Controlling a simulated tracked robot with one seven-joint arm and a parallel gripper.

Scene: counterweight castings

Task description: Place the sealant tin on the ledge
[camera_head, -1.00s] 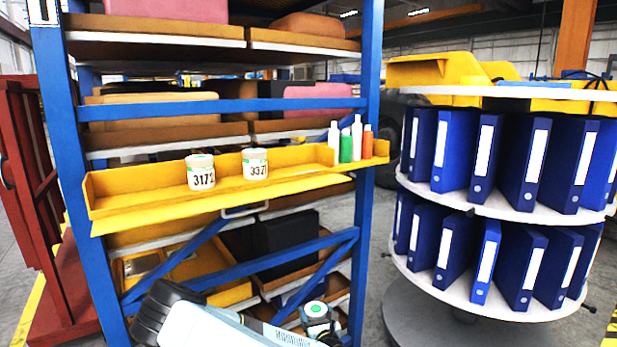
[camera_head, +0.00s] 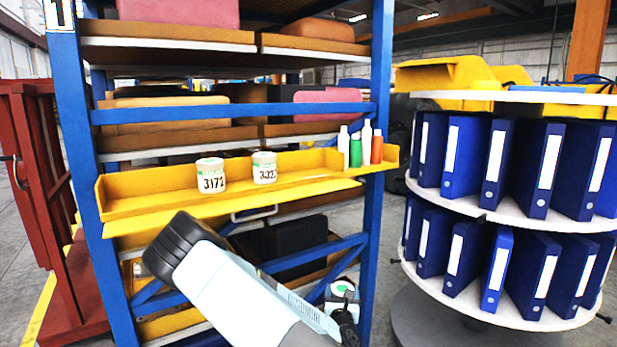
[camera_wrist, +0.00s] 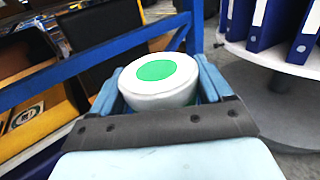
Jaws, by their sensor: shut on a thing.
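The yellow ledge (camera_head: 135,207) is fixed across the front of the blue rack. Two white tins, one marked 3172 (camera_head: 210,176) and one to its right (camera_head: 264,167), stand upright on it. My gripper (camera_wrist: 157,88) is shut on a white tin with a green lid spot, the sealant tin (camera_wrist: 150,95), seen lid-up between the fingers in the wrist view. In the head view the held tin (camera_head: 342,290) shows below the ledge, near the rack's right post, partly behind my arm. Its label is hidden.
Several bottles (camera_head: 355,150) stand at the ledge's right end beyond a low divider. A round stand of blue binders (camera_head: 466,155) is to the right. A red cabinet (camera_head: 35,180) is at the left. The ledge's left stretch is clear.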

